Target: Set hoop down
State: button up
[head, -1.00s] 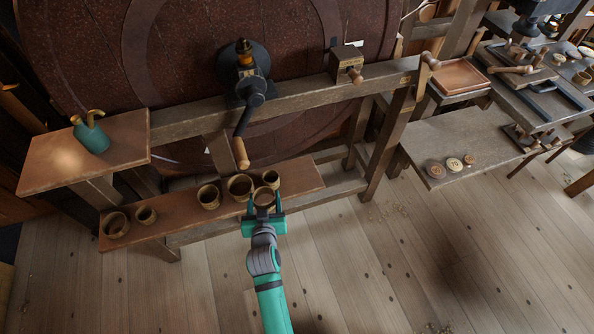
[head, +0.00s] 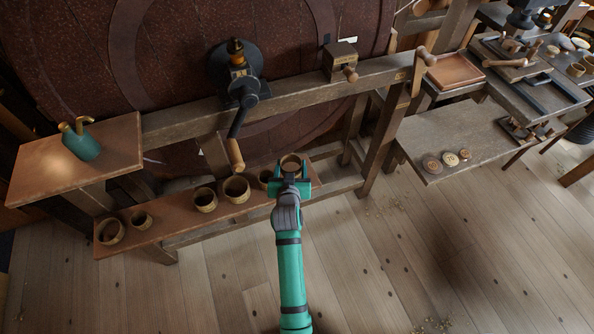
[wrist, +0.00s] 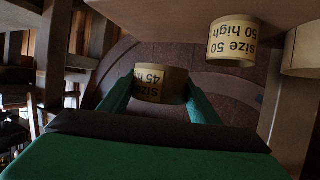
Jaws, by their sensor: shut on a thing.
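A tan wooden hoop (head: 291,161) is held between the two green fingers of my gripper (head: 291,172), above the right end of the low brown shelf (head: 172,222). In the wrist view the held hoop (wrist: 160,84) shows upside-down lettering, "size 45 high", with a finger on each side. Another hoop, marked size 50 (wrist: 233,42), stands on the shelf apart from it. I cannot tell the held hoop's exact height above the shelf.
Several more hoops stand along the shelf, including a large one (head: 236,189) and a pair at the left end (head: 110,232). A crank handle (head: 235,153) hangs above the shelf from the beam (head: 290,103). A teal can (head: 82,142) sits on the upper left board.

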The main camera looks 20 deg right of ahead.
jog(key=f, duration=0.1)
jog(key=w+d+f, duration=0.1)
jog(key=d+f, duration=0.1)
jog(key=shift+w+d, duration=0.25)
jog(key=shift+w+d+f, duration=0.1)
jog(key=shift+w+f, duration=0.05)
jog(key=shift+f, duration=1.6)
jog(key=shift+f, duration=0.1)
jog(key=o, duration=1)
